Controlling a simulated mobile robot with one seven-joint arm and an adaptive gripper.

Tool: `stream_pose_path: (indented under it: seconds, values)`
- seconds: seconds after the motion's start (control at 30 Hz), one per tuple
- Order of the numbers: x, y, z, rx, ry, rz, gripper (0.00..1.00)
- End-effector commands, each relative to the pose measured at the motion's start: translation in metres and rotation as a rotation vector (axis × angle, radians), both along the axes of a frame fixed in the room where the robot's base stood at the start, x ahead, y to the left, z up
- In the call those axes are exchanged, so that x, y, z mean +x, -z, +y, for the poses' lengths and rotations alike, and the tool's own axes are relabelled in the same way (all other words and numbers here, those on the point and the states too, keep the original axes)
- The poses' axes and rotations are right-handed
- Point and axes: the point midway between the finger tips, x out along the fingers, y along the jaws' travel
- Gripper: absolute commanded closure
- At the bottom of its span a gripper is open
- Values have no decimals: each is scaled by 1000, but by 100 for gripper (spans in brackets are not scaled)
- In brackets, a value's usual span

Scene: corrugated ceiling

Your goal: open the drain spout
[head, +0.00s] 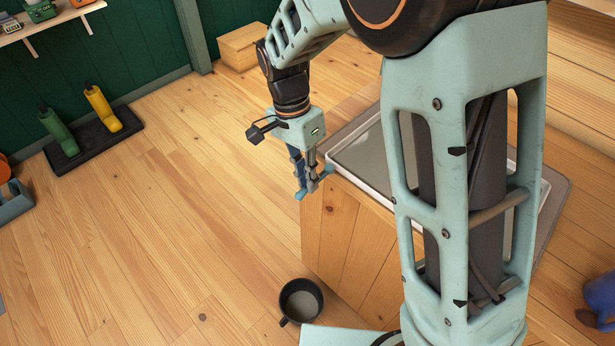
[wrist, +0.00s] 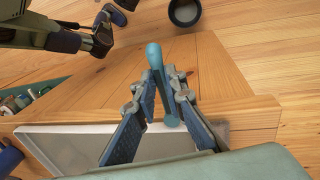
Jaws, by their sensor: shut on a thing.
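The drain spout is a teal part with a rounded end; it shows in the wrist view (wrist: 154,54) at the wooden cabinet's edge and in the head view (head: 300,195). My gripper (head: 308,176) is at the cabinet's upper corner, pointing down. In the wrist view its two fingers (wrist: 161,78) are on either side of the spout, shut on it. The rounded end sticks out beyond the fingertips. Part of the spout is hidden between the fingers. I cannot tell whether the spout is open.
The wooden cabinet (head: 345,235) carries a shallow white-rimmed tray (head: 362,185). A dark round pot (head: 301,301) stands on the floor below. The floor between is clear.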

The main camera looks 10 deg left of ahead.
Motion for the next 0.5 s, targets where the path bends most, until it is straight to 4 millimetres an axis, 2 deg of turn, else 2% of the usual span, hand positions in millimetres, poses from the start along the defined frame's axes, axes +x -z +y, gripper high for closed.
stream_pose_path:
  seconds: [0.1,0.13,0.27,0.5]
  values:
    - [0,0,0,-1,0,-1,100]
    - [0,0,0,-1,0,-1,87]
    - [0,0,0,0,-1,-1,73]
    - [0,0,0,0,-1,0,71]
